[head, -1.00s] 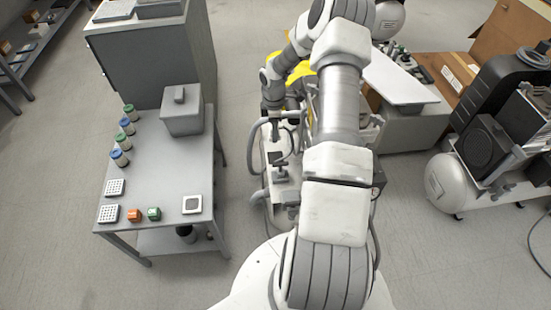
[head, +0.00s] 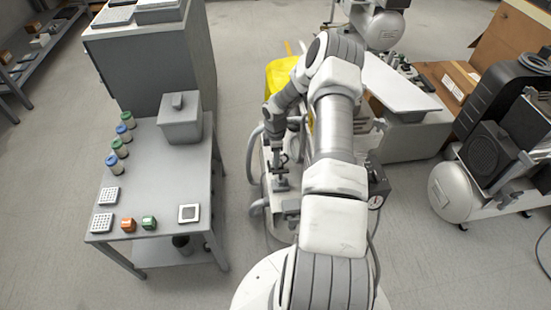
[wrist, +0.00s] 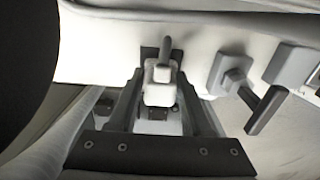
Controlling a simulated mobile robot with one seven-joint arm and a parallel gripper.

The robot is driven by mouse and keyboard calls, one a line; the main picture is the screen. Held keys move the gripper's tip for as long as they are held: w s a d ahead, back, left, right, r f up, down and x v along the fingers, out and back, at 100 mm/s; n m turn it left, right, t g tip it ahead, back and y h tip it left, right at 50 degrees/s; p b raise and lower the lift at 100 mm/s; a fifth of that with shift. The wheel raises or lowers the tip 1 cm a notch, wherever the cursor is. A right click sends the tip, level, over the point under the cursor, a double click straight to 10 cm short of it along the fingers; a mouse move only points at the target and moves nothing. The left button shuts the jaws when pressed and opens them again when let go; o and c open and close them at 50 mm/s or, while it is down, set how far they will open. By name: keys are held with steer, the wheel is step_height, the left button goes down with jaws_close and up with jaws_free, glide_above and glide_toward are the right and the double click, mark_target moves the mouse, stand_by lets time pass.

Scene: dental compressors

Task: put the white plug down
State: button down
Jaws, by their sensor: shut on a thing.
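The white plug (wrist: 160,92) is small and blocky. In the wrist view it sits between the two dark fingers of my gripper (wrist: 160,84), which is shut on it. A grey handle-like piece stands just beyond the plug, in front of a dark square on a pale machine surface (wrist: 100,62). I cannot tell whether the plug touches that surface. In the head view my gripper (head: 277,155) points down over the compressor unit beside the grey table; the plug is too small to make out there.
The grey table (head: 160,195) at left holds a lidded box (head: 180,124), several capped jars, and small blocks (head: 128,225). A yellow object (head: 284,78) is behind my arm. Floor is clear between cabinet and arm.

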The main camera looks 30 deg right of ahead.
steer(key=shift+f+b, duration=0.45)
steer(key=shift+f, duration=0.15)
steer(key=shift+c, duration=1.7)
jaws_free()
step_height(320, 180, up, 13)
steer(key=p, duration=0.5)
steer(key=shift+r, duration=0.1)
steer(key=shift+r, duration=0.1)
